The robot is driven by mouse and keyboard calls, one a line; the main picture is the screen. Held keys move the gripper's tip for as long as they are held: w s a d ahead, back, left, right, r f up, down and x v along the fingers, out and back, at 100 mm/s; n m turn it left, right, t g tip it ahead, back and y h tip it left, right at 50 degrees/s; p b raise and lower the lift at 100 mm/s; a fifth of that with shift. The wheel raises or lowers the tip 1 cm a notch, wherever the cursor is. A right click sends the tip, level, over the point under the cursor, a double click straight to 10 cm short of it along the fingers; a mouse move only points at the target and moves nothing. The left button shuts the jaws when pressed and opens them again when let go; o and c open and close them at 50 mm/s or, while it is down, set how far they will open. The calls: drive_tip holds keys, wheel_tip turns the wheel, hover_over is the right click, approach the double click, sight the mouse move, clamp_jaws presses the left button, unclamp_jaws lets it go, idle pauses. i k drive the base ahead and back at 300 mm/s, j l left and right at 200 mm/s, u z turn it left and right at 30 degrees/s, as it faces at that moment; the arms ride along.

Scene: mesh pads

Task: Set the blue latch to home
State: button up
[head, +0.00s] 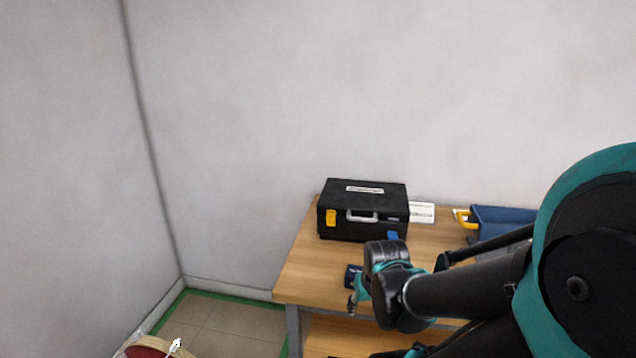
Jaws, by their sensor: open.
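A black case (330,198) with a grey handle (361,216) and a pale label on its lid stands on the wooden table. A yellow latch (331,217) is on the left of its front. The blue latch (393,236) shows low on the right of its front, partly hidden by my arm, and appears to hang down. My gripper (357,301) is open, in front of and below the case near the table's front edge. It is apart from the blue latch, and its fingers are small and partly hidden.
A blue bin (505,217) with a yellow part stands at the right of the table (312,265). A white card (422,211) is beside the case. The tabletop left of my arm is clear.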

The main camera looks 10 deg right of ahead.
sight(392, 235)
drive_tip(key=z, duration=0.5)
drive_tip(key=k+l, duration=0.15)
drive_tip(key=l, duration=0.25)
drive_tip(key=k+l, duration=0.15)
drive_tip(key=l, duration=0.2)
drive_tip(key=k+l, duration=0.2)
drive_tip(key=l, duration=0.2)
